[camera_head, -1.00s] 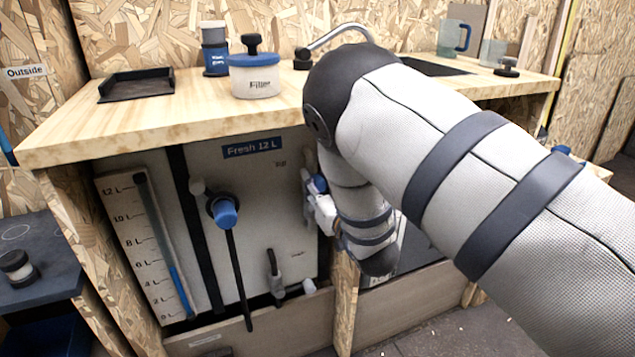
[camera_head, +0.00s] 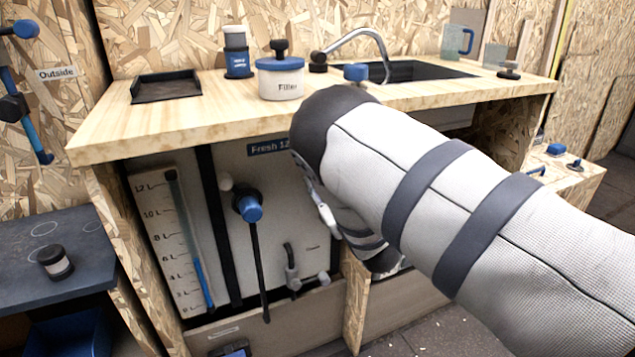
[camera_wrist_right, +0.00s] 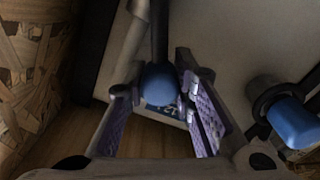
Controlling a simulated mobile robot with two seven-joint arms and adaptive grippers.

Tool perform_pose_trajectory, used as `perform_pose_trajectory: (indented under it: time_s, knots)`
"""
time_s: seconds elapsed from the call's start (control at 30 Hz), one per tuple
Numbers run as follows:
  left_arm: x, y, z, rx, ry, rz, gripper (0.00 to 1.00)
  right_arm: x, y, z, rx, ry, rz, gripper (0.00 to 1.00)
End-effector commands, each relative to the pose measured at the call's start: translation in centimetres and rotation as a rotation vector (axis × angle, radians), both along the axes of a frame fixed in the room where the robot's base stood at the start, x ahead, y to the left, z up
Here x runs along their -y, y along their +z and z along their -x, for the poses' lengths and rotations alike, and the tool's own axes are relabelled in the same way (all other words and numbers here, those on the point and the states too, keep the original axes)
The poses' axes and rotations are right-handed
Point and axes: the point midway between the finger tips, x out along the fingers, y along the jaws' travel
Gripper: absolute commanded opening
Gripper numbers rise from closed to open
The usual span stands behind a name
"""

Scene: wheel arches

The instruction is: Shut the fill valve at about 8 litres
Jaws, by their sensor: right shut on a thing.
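The fresh-water tank (camera_head: 225,165) stands under the counter, its "Fresh 12" label partly hidden. Its sight gauge (camera_head: 188,245) has a blue column reaching about the 6 L mark. In the right wrist view my right gripper (camera_wrist_right: 158,80) is shut on a blue-ended handle (camera_wrist_right: 160,86) with a dark bar behind it. I cannot tell for certain that it is the fill valve. In the head view my right arm hides the gripper's fingers and the handle. A blue knob (camera_head: 250,208) with a long black rod shows on the tank front. My left gripper is not in view.
On the counter (camera_head: 190,118) stand a black tray (camera_head: 166,86), a Filler jar (camera_head: 281,82), a blue-and-white container (camera_head: 237,58) and a tap over the sink (camera_head: 420,72). A dark side table (camera_head: 30,250) with a small jar (camera_head: 55,262) is at left.

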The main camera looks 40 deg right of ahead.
Motion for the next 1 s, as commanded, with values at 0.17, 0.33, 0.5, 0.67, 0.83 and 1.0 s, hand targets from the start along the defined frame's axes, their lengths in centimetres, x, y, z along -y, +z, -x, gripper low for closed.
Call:
perform_pose_trajectory:
  time_s: [0.17,0.33,0.5,0.67,0.83,1.0]
  knots:
    - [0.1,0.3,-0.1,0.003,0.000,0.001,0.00,-1.0,-0.6,-0.2,-0.032,0.007,0.126,0.00]
    - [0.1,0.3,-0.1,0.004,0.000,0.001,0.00,-1.1,-1.0,-0.2,-0.056,0.006,0.225,0.00]
    - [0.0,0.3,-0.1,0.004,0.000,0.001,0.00,-1.1,-1.4,-0.2,-0.073,0.003,0.291,0.00]
    - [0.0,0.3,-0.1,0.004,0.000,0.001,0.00,-1.0,-1.5,-0.2,-0.080,0.001,0.325,0.00]
    - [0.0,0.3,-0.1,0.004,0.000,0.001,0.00,-0.9,-1.6,-0.2,-0.083,0.000,0.338,0.00]
    - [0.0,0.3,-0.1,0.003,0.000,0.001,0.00,-0.9,-1.6,-0.2,-0.083,0.000,0.339,0.00]
